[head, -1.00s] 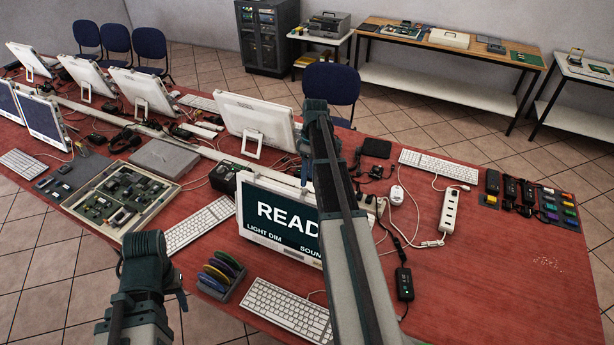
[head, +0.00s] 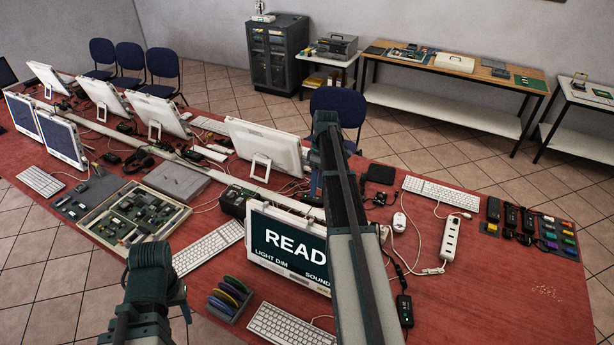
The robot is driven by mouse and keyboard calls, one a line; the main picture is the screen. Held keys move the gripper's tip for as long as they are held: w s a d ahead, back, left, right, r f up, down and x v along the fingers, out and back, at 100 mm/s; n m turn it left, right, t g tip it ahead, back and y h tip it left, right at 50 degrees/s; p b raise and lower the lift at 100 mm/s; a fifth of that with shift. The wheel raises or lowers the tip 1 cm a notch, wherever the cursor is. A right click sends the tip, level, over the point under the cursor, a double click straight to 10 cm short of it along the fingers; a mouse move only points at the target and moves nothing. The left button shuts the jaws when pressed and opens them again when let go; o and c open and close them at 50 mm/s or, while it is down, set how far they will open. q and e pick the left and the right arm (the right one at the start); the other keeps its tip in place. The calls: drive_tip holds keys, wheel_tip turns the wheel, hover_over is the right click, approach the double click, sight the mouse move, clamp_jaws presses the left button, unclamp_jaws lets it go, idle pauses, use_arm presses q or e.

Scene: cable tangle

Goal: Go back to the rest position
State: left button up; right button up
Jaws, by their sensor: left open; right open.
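My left arm comes in at the bottom left, and a dark part of my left gripper (head: 180,298) shows just right of its bent joint, over the table's near edge. My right arm reaches up from the bottom middle across the table. Only a small part of my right gripper (head: 312,160) shows beside the arm's far end, near the back of a white monitor. Both grippers are open, with their fingers mostly hidden by my own arms. I see nothing held in either.
The red table (head: 480,290) carries a READY-type screen (head: 275,240), keyboards (head: 285,325), a disc rack (head: 228,298), a circuit-board tray (head: 135,215), a power strip (head: 450,238) and loose cables. The table's right front is mostly clear. A blue chair (head: 340,105) stands behind.

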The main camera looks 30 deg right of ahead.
drive_tip(key=s+a+f+h+b, duration=0.1)
drive_tip(key=s+a+f+b, duration=0.4)
drive_tip(key=a, duration=0.5)
drive_tip(key=s+a+f+m+h+b, duration=0.1)
drive_tip(key=s+a+f+b, duration=0.1)
drive_tip(key=a+f+b, duration=0.7)
drive_tip(key=s+a+f+b, duration=0.3)
drive_tip(key=s+a+f, duration=0.1)
drive_tip(key=a, duration=0.8)
drive_tip(key=s+a+f+m+t+h+b, duration=0.1)
drive_tip(key=s+a+f+b, duration=0.5)
drive_tip(key=s+a, duration=0.2)
drive_tip(key=shift+s+a+b, duration=0.3)
drive_tip(key=shift+a+b, duration=0.05)
drive_tip(key=shift+a, duration=0.35)
